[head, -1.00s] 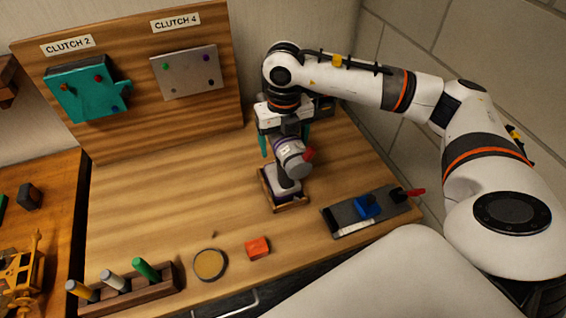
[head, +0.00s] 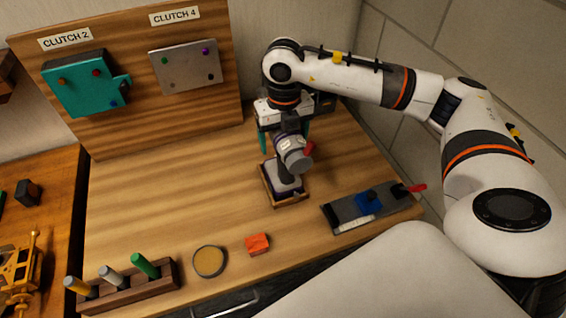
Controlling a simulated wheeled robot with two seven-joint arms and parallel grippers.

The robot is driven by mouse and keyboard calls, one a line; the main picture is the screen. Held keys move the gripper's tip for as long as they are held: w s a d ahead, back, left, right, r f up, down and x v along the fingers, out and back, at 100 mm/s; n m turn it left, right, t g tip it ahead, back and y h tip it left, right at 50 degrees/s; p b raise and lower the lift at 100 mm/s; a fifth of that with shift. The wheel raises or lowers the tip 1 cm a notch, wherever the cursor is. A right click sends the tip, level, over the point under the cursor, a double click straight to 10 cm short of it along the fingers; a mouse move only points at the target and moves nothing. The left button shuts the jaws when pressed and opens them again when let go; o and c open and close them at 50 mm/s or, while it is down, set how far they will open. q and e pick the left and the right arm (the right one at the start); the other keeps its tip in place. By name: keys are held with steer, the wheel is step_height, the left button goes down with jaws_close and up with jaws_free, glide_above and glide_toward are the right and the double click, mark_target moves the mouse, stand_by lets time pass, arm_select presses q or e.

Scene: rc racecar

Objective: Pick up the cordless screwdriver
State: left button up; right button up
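The cordless screwdriver (head: 291,152) is grey and white with a red part on its right side. It stands at its small wooden-edged tray (head: 276,201), which has a pale pad inside, right of the middle of the bench. My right gripper (head: 284,141) points down over it from behind. Its teal fingers are spread wide, one on each side of the screwdriver's upper part, with gaps visible. I cannot tell whether the screwdriver's foot touches the pad. My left gripper is not in view.
A grey plate with a blue block (head: 369,202) and red-tipped tool lies right. An orange block (head: 257,244), round dish (head: 209,261) and rack with several pegs (head: 128,291) line the front. A board with clutch plates (head: 185,68) stands behind. The bench's left middle is clear.

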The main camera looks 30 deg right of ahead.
steer(key=c, duration=1.5)
steer(key=shift+o, duration=0.2)
steer(key=shift+w, duration=0.1)
steer(key=shift+r, duration=0.15)
steer(key=shift+r+p, duration=0.2)
steer(key=shift+p, duration=0.15)
step_height(320, 180, up, 9)
steer(key=b, duration=0.2)
steer(key=shift+b, duration=0.35)
steer(key=shift+r+p, duration=0.3)
steer(key=shift+r, duration=0.65)
steer(key=shift+r+p, duration=1.55)
steer(key=shift+r, duration=0.25)
